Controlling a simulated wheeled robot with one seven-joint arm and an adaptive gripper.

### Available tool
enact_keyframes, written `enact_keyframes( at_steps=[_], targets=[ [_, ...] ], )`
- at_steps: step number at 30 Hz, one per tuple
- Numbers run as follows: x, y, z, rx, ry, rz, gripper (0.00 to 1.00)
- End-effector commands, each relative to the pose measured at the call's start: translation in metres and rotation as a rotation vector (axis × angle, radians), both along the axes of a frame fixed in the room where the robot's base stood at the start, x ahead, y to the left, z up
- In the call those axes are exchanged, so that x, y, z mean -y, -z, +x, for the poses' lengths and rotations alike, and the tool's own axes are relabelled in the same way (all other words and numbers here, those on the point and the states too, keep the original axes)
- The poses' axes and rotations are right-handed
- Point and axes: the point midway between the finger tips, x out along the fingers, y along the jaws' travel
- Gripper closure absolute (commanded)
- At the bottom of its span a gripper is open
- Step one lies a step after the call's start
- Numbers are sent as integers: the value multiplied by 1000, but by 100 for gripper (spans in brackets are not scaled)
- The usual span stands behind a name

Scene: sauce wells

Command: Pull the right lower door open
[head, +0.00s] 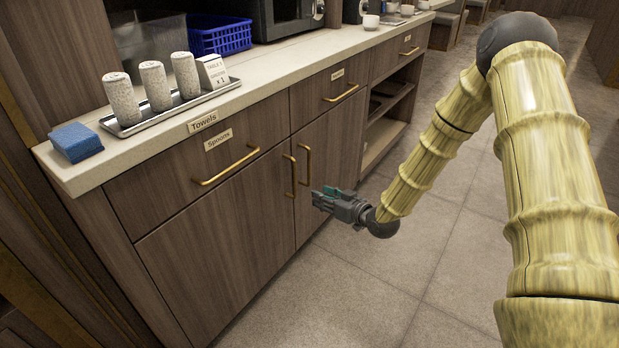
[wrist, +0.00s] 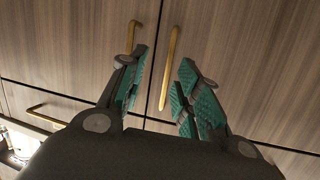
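The right lower door (head: 335,145) is a shut brown wood-grain panel with an upright brass handle (head: 304,165). The left lower door (head: 225,245), also shut, has its handle (head: 290,176) close beside it. My gripper (head: 322,197) is in front of the right door near the handles, apart from them. The wrist view seems upside down. There my gripper (wrist: 163,70) is open, with teal pads apart and nothing held. One handle (wrist: 170,65) shows between the fingers, seemingly the left door's. The other handle (wrist: 132,36) is partly hidden by the left finger.
Drawers with brass handles (head: 225,166) sit above the doors. Open shelves (head: 385,125) lie right of the door. The tiled floor (head: 350,300) in front is clear.

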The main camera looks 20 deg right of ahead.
Motion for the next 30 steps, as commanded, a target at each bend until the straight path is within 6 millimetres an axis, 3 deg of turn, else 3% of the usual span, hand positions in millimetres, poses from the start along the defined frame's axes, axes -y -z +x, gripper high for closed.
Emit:
enact_keyframes(
  at_steps=[1, 6, 14, 20, 30],
  targets=[
    [9, 5, 12, 52, -3, 3, 67],
    [28, -15, 37, 187, -26, 5, 67],
    [42, -34, 52, 282, -43, 1, 67],
    [36, -35, 64, 288, -46, 0, 67],
    [12, -33, 112, 287, -46, -1, 67]
  ],
)
